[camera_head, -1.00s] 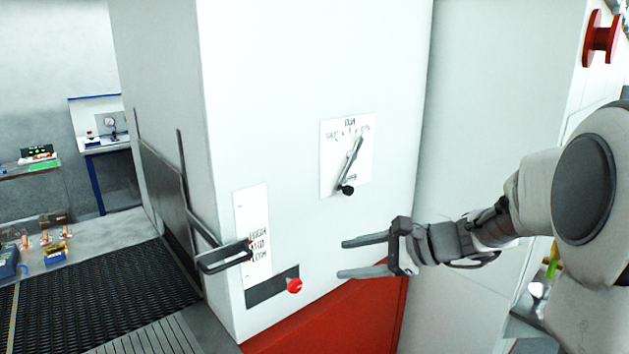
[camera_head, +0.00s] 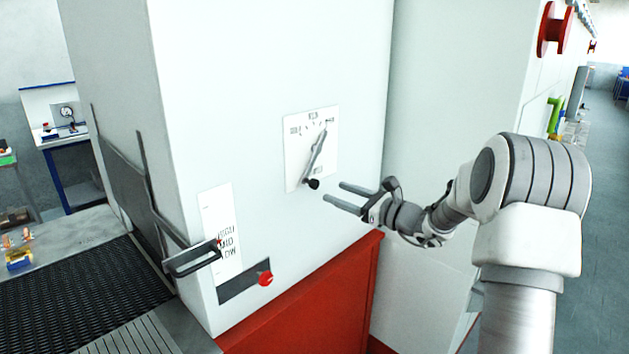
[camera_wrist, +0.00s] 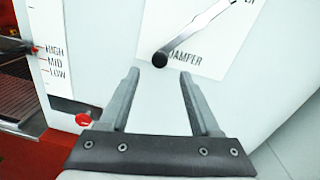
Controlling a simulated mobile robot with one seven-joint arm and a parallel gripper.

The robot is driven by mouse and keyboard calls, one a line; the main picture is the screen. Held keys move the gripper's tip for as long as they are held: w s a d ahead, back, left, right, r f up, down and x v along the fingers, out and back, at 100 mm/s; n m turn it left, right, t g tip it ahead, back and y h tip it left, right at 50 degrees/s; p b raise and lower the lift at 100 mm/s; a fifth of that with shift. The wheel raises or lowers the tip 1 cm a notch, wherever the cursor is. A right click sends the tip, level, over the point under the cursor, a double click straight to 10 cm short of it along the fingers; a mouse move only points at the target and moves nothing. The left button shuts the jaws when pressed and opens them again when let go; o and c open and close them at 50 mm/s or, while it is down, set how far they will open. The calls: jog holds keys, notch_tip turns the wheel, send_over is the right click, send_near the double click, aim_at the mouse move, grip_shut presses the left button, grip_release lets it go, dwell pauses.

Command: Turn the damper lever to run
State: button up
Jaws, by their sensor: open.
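The damper lever (camera_head: 317,153) is a grey bar with a black knob (camera_head: 313,184) at its low end, on a white dial plate (camera_head: 296,162) on the white cabinet. Its upper end leans toward the right-hand mark; the top middle label appears to read RUN. The other labels are hard to read. In the wrist view the black knob (camera_wrist: 160,60) sits beside the word DAMPER, just beyond the fingertips and between their lines. My gripper (camera_head: 336,191) is open and empty, just right of the knob and apart from it. The lever's upper end is cut off in the wrist view.
A HIGH/MID/LOW slot plate (camera_head: 217,205) with a black handle (camera_head: 192,260) sticking out is at lower left. A red knob (camera_head: 265,279) is below it. A mesh belt (camera_head: 85,290) runs at left. A red panel (camera_head: 310,310) lies below; a red wheel (camera_head: 548,30) is at upper right.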

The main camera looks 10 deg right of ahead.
aim_at(317, 185)
jog(key=p+x, duration=0.1)
jog(key=x, duration=0.7)
jog(key=shift+w+a+p, duration=0.15)
jog(key=shift+w+p, duration=0.1)
jog(key=shift+p, duration=0.1)
grip_shut()
dwell(0.9)
